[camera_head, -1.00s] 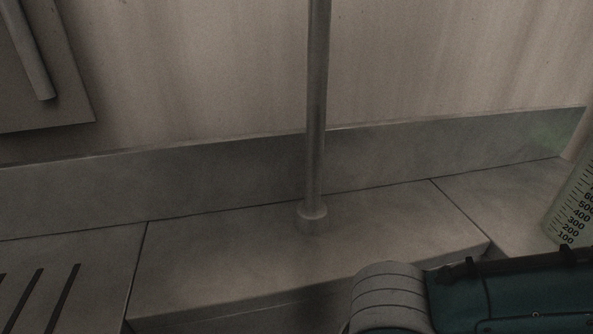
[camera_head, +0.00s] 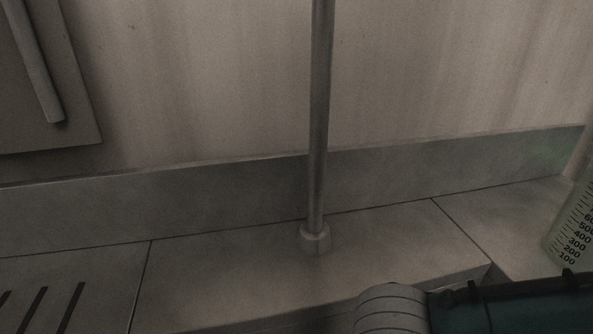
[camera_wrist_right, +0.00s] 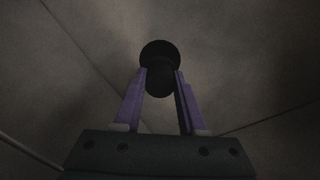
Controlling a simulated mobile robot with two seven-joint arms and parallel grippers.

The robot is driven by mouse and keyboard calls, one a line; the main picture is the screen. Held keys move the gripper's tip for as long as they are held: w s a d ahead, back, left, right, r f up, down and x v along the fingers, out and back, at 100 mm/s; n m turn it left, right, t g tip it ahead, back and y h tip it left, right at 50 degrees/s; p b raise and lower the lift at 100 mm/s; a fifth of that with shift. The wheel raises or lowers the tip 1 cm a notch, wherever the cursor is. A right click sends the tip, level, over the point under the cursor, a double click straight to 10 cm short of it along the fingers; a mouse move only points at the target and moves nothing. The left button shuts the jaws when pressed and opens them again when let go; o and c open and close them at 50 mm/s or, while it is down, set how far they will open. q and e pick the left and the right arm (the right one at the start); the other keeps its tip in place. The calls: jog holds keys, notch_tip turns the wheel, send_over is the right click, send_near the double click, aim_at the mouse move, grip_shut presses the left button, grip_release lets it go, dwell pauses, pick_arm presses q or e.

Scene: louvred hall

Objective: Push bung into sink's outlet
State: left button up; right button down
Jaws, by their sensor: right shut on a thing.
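In the right wrist view my right gripper (camera_wrist_right: 160,76) has its two purple fingers shut on the black bung (camera_wrist_right: 159,84). The bung is dark and rounded, between and just beyond the fingertips. A wider black round shape (camera_wrist_right: 159,52) shows directly past it; I cannot tell whether this is the bung's wide end or the sink's outlet. Grey surfaces with thin seams lie around it, seemingly the sink (camera_wrist_right: 235,60). In the head view my right arm crosses the bottom right, and its gripper is out of the picture. My left gripper is in neither view.
An upright metal pipe (camera_head: 319,120) stands on the grey ledge (camera_head: 400,235) in front of a low backsplash (camera_head: 130,208). A graduated container (camera_head: 572,235) is at the right edge, near my arm. Slotted drainboard (camera_head: 100,295) lies at lower left. A panel with a bar (camera_head: 75,90) hangs upper left.

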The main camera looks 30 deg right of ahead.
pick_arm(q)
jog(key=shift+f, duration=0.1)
pick_arm(e)
jog(key=shift+f, duration=0.1)
pick_arm(q)
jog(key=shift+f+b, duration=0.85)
jog(key=shift+b, duration=0.05)
pick_arm(e)
jog(key=shift+f, duration=1.35)
jog(key=shift+c, duration=2)
grip_release()
notch_tip(320, 180, up, 7)
jog(key=p, duration=0.7)
jog(key=shift+r+p, duration=0.15)
jog(key=shift+p, duration=0.2)
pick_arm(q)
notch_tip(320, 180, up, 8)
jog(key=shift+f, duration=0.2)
